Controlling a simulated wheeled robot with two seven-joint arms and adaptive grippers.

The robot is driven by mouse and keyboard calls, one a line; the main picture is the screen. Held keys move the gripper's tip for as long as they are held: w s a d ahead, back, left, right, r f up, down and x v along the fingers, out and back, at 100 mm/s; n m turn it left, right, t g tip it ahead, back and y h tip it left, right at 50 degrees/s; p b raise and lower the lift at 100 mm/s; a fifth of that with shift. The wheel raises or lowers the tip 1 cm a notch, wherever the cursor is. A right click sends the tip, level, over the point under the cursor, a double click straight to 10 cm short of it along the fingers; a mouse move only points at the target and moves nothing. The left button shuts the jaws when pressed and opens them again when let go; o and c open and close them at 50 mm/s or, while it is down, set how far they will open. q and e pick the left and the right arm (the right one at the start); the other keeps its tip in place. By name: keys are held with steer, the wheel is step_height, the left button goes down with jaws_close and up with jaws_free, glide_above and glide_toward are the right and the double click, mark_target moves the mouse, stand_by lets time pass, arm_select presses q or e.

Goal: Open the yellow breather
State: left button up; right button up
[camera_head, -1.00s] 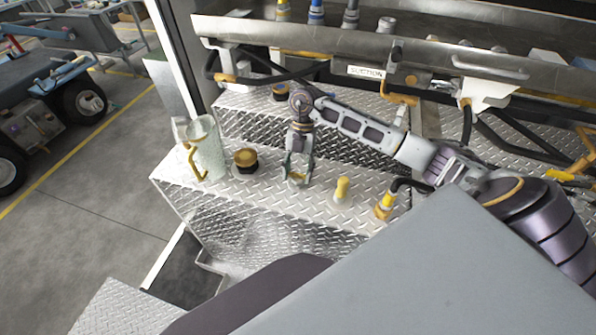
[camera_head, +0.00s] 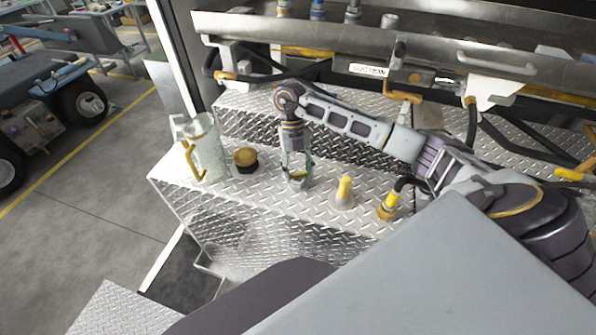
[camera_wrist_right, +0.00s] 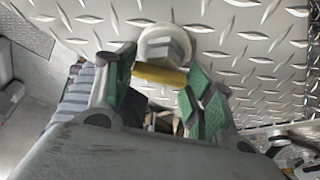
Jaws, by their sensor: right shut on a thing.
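My right gripper (camera_head: 296,175) points down over the diamond-plate deck (camera_head: 262,197). In the right wrist view its green-padded fingers (camera_wrist_right: 165,92) are shut on the yellow breather (camera_wrist_right: 160,74). A pale, faceted base (camera_wrist_right: 165,43) sits on the plate just beyond the yellow part. In the head view the fingers mostly hide the breather, and only a little yellow shows between them. I cannot tell whether it is turned or loosened. My left gripper is not in view.
A clear jug with a yellow handle (camera_head: 207,150) and a dark fitting with a yellow-brown cap (camera_head: 245,158) stand left of the gripper. A yellow-topped pale cone (camera_head: 343,193) and a yellow hose fitting (camera_head: 388,207) stand to the right. A metal trough (camera_head: 330,38) runs behind.

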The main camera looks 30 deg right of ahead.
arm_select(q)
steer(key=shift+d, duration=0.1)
arm_select(e)
steer(key=shift+n, duration=0.4)
steer(key=shift+n+h+b, duration=0.4)
steer(key=shift+n+b, duration=0.25)
steer(key=shift+n, duration=0.05)
steer(key=shift+a+n+h, duration=0.1)
steer(key=shift+n+h, duration=0.2)
steer(key=shift+n, duration=0.3)
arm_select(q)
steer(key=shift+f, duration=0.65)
arm_select(e)
steer(key=shift+n+h, duration=0.5)
steer(key=shift+n, duration=1)
